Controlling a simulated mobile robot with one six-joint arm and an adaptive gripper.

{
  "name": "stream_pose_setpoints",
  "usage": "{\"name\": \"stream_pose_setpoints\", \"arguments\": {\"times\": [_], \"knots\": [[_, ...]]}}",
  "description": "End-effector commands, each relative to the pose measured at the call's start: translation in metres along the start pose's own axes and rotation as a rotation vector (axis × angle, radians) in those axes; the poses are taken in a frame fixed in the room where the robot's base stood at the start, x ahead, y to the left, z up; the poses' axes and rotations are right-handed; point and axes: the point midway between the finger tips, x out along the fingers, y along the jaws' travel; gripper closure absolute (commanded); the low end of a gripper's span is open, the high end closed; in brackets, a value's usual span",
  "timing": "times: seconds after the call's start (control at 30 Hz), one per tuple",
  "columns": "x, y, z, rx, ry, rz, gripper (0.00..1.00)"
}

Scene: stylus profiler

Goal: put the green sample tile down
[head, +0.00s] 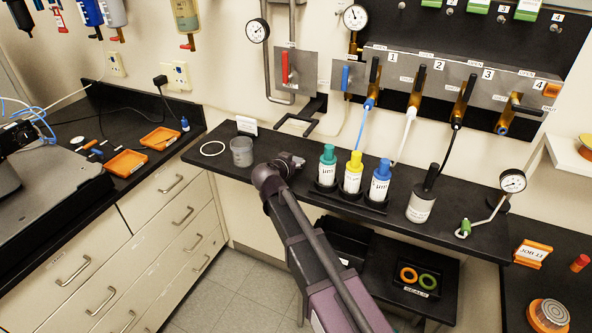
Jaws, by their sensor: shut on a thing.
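My gripper (292,162) is over the black bench shelf (470,207), between the clear cup and the green-capped bottle. It is small, dark and partly hidden by my own wrist. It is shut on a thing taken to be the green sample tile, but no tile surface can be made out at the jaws. I cannot tell whether the held thing touches the shelf.
A clear cup (242,152) and a white ring (212,148) are left of my gripper. Green-capped (327,168), yellow-capped (353,173) and blue-capped (379,180) bottles stand close on the right. A black-capped bottle (421,205) and a gauge (512,182) are farther right. Valves line the wall behind.

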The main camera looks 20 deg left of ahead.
Motion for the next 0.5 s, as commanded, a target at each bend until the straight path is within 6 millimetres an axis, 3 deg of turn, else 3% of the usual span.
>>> {"name": "stream_pose_setpoints", "arguments": {"times": [0.13, 0.5], "knots": [[0.0044, -0.0001, 0.0112, 0.000, 0.000, 0.000, 1.00], [0.0043, -0.0005, 0.0115, 0.000, 0.000, 0.000, 1.00]]}}
